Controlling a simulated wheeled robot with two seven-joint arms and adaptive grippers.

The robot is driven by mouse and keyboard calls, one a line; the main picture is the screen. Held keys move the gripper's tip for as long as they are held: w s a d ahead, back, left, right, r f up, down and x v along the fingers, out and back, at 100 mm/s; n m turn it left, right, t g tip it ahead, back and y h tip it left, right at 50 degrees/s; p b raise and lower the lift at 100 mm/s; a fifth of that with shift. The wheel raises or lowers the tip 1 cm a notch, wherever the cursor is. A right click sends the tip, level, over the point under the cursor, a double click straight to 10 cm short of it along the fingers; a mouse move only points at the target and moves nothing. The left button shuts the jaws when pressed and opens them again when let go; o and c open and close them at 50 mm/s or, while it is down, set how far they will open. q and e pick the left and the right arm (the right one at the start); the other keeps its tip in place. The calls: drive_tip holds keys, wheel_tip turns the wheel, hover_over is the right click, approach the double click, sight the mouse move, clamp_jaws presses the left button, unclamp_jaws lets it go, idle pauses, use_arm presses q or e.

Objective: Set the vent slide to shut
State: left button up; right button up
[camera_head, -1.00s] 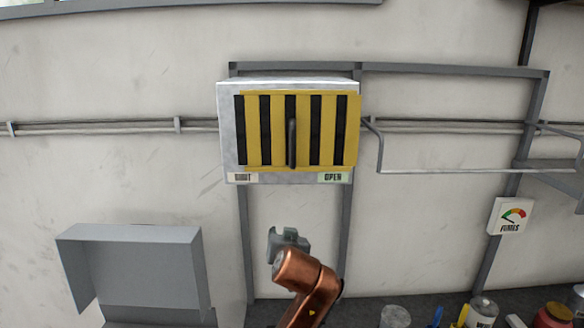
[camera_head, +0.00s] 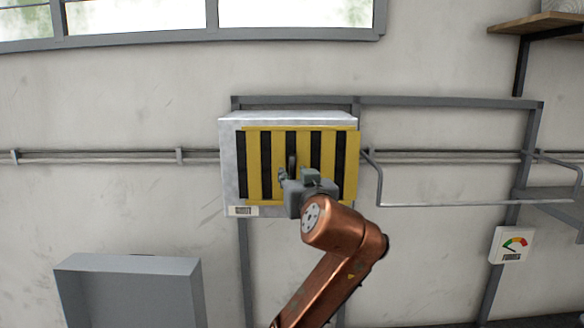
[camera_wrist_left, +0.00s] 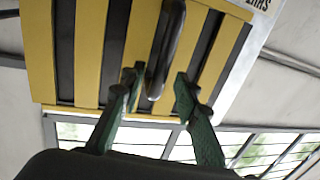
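The vent (camera_head: 228,165) is a pale metal box on the wall with a yellow slide (camera_head: 329,150) and black slots showing between its bars. A dark upright handle (camera_head: 291,162) stands at the slide's middle; it fills the top centre of the left wrist view (camera_wrist_left: 166,45). A label (camera_head: 243,211) is at the box's lower left; the lower right one is hidden behind my arm. My left gripper (camera_head: 297,178) is in front of the handle's lower part. In the left wrist view its green fingers (camera_wrist_left: 158,88) are spread, one on each side of the handle's end. My right gripper is not in view.
A grey frame (camera_head: 450,99) and a rail (camera_head: 470,205) project to the right of the vent. A gauge (camera_head: 511,245) hangs at the lower right. A grey open box (camera_head: 130,265) is at the lower left.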

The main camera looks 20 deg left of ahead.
use_arm(q)
drive_tip(key=shift+x, duration=1.05)
drive_tip(key=shift+d, duration=0.1)
clamp_jaws()
